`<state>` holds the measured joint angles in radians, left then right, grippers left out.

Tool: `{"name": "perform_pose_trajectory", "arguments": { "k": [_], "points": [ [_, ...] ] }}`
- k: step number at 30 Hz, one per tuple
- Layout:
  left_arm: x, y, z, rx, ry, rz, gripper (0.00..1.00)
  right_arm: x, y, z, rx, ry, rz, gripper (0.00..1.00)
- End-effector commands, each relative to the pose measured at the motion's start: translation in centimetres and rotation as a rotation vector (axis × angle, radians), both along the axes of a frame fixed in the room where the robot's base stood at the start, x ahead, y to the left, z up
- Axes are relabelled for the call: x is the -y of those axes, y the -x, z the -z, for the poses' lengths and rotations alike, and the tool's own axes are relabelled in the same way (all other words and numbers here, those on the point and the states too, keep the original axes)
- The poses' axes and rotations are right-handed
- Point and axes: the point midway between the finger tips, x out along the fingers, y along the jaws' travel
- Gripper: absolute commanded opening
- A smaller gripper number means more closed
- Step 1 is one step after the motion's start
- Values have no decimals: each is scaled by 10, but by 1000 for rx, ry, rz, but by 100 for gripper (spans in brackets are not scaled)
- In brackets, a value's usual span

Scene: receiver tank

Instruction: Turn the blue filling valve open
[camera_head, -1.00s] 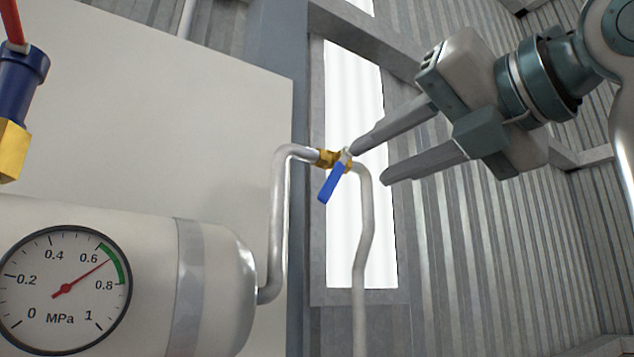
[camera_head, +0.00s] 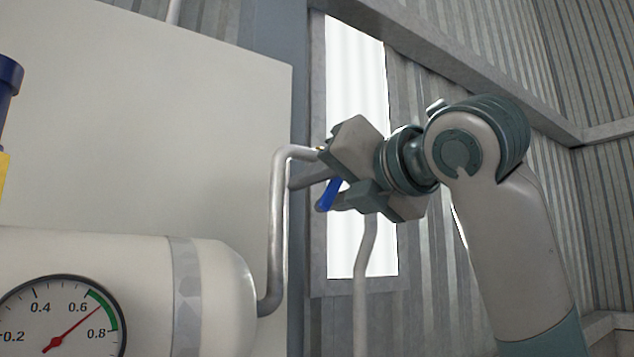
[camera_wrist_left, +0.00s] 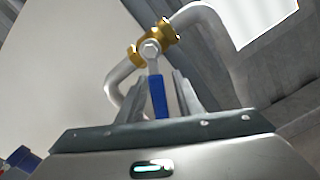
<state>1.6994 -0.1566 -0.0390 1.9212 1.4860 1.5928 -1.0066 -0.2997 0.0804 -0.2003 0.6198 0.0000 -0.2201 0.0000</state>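The blue filling valve has a blue lever (camera_head: 329,194) on a brass body, which sits on a grey pipe. In the head view most of the brass body is hidden behind my left gripper (camera_head: 306,195); the lever slants down to the left. In the left wrist view the brass body (camera_wrist_left: 155,42) and the blue lever (camera_wrist_left: 158,98) show clearly. There my left gripper (camera_wrist_left: 158,80) has one finger on each side of the lever. The fingers are apart, with small gaps beside the lever, so it looks open around it. My right gripper is not in view.
A cream tank (camera_head: 90,245) with a pressure gauge (camera_head: 62,318) stands at lower left; the needle points near 0.7 MPa, in the green. A grey pipe (camera_head: 276,225) rises from the tank. A blue and yellow fitting (camera_head: 6,100) shows at the left edge.

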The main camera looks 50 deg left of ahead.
Motion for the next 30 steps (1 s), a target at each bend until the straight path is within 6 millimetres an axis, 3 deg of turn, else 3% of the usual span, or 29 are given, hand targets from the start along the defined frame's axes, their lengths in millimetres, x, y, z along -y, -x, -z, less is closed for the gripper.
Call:
{"name": "perform_pose_trajectory", "arguments": {
  "k": [8,12,13,20,30],
  "points": [
    [-1,0,0,0,-1,1,32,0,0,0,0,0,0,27],
    [-1,0,0,0,0,0,3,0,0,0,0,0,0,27],
    [-1,0,0,0,-1,1,0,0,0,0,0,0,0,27],
    [-1,0,1,-9,0,1,0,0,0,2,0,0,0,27],
    [-1,10,-3,-221,-20,4,0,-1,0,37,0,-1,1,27]
  ]
}}
